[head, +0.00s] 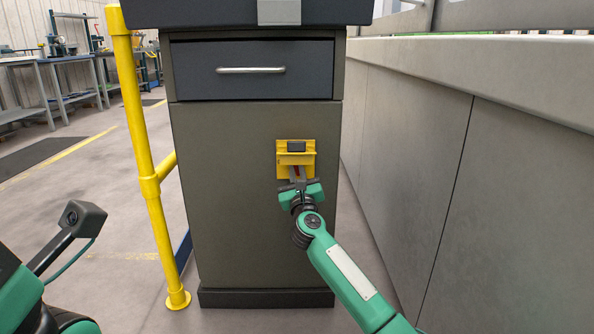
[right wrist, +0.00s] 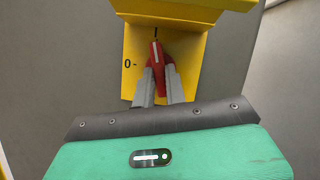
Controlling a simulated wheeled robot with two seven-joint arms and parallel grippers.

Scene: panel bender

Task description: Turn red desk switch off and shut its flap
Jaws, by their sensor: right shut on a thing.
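The red switch (right wrist: 155,56) sits on a yellow plate (right wrist: 136,75) on the front of the grey desk cabinet (head: 230,200). Its handle points up at the "I" mark; a "0" mark is on the plate to its left. The yellow flap (head: 297,158) is open, standing out above the switch, and its underside shows at the top of the right wrist view (right wrist: 185,12). My right gripper (right wrist: 158,88) is shut on the red switch from below, one grey finger on each side. In the head view the gripper (head: 298,180) partly hides the switch.
A drawer with a silver handle (head: 250,70) is above the switch. A yellow rail post (head: 146,170) stands left of the cabinet, and a grey wall (head: 430,150) runs along the right. Workbenches (head: 65,75) stand far left. Open floor lies at the left.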

